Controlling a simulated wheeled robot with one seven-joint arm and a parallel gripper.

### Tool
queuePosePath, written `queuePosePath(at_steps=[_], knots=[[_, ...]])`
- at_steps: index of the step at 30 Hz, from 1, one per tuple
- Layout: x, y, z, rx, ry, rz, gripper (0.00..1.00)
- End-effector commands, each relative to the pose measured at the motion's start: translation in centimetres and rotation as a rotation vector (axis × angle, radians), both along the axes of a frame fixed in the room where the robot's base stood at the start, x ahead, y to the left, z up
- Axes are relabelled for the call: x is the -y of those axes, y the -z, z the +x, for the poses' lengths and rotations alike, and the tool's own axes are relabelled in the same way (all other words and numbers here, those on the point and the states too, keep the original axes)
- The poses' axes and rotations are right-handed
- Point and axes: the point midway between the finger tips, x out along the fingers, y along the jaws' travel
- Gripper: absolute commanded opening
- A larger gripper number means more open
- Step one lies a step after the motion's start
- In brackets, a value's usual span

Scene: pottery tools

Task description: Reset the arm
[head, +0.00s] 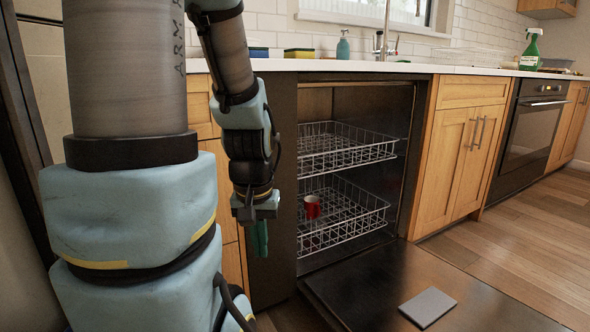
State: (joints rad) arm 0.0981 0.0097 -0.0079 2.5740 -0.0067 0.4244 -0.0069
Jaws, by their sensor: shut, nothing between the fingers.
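My arm hangs down on the left of the head view, in front of the wooden cabinets. My gripper (260,238) points downward at its end, just left of the open dishwasher (345,100). Its green fingers are shut with nothing between them. It is apart from the racks and from the dishwasher door. Part of the arm is hidden by the big near link.
The dishwasher door (400,285) lies open across the floor with a grey flat slab (427,307) on it. A red mug (312,207) stands in the lower rack (345,215). The upper rack (345,150) looks empty. Wooden floor is clear at right.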

Motion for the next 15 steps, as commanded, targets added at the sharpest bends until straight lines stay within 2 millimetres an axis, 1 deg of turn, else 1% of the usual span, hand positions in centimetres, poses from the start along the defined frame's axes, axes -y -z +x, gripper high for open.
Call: queuePosePath(at_steps=[1, 8, 11, 15], knots=[[0.1, -2.2, 0.5, 0.005, 0.004, 0.000, 0.00], [0.1, -6.8, 0.6, 0.005, 0.005, 0.000, 0.00], [0.1, -9.5, 0.6, 0.005, 0.006, 0.000, 0.00], [0.1, -14.1, 0.6, 0.006, 0.006, 0.000, 0.00]])
